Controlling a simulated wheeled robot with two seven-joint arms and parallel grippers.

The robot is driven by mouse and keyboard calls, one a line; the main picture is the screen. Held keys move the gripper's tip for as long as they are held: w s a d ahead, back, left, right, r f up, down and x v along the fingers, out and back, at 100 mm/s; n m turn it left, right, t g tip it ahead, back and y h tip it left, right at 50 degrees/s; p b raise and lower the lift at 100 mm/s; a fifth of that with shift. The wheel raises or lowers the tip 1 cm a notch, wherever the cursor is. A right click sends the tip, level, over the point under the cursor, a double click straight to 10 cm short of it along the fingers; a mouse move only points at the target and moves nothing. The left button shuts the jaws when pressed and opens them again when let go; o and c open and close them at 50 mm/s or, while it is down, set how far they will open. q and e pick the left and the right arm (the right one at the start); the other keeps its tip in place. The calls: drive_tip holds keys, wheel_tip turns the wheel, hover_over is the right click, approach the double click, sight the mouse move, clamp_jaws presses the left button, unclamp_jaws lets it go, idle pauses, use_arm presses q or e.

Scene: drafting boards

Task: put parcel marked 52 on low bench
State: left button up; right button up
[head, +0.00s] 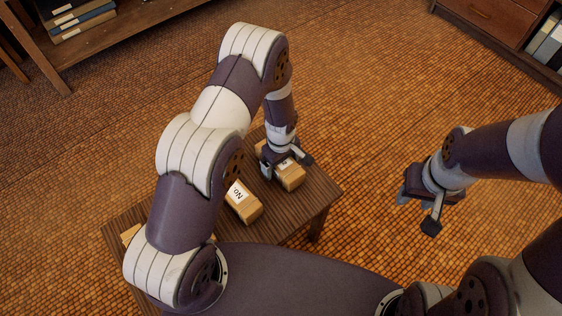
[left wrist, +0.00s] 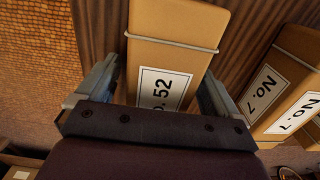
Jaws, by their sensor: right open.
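The parcel marked 52 (left wrist: 172,45) is a tan box with a pale cord and a white label, partly hidden by my gripper. In the head view the same parcel (head: 291,177) lies near the far right end of a slatted brown wooden table (head: 318,193). My left gripper (head: 286,160) is over it, one finger on each side; in the left wrist view its fingers (left wrist: 160,88) look open, with a narrow gap at the left. My right gripper (head: 418,212) is open and empty over the floor, right of the table. I cannot tell which furniture is the low bench.
A parcel marked No. 7 (left wrist: 284,85) lies beside parcel 52, also seen in the head view (head: 243,203). Another parcel (head: 130,234) shows partly behind my arm. A shelf with binders (head: 82,20) and a drawer cabinet (head: 490,18) stand farther back. Open floor (head: 370,110) lies between.

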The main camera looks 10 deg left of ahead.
use_arm(q)
drive_tip(key=shift+r, duration=0.15)
wheel_tip(320, 180, up, 11)
drive_tip(key=p, duration=0.3)
drive_tip(key=s+a+r+m, duration=0.3)
drive_tip(key=s+r+m, duration=0.2)
drive_tip(key=s+r, duration=0.2)
drive_tip(key=s+a+r+m+t, duration=0.1)
drive_tip(key=s+a+r+m, duration=0.2)
drive_tip(key=s+r+m, duration=0.2)
wheel_tip(320, 180, up, 3)
drive_tip(key=shift+s+r+m+p, duration=0.1)
drive_tip(key=shift+s+m+p, duration=0.2)
drive_tip(key=shift+s, duration=0.75)
